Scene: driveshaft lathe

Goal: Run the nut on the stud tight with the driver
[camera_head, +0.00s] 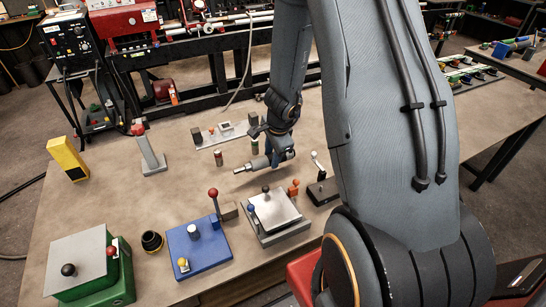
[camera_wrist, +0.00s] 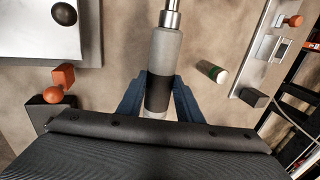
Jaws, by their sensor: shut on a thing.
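My gripper (camera_head: 274,156) is shut on the driver (camera_head: 257,164), a grey cylinder with a dark band and a silver tip pointing left in the head view. In the wrist view the blue fingers of my gripper (camera_wrist: 158,92) close on the dark band of the driver (camera_wrist: 165,52), with its silver socket end at the top edge. The driver lies about level, over the middle of the bench; its height above it is hard to tell. I cannot surely pick out the nut or stud. A grey plate fixture (camera_head: 226,132) with small parts stands behind the driver.
A blue base (camera_head: 200,252) with a red-ball lever stands front left of the driver. A fixture with a silver plate (camera_head: 273,212) stands in front. A green box (camera_head: 115,280), yellow block (camera_head: 67,158) and red-knob post (camera_head: 150,152) stand left.

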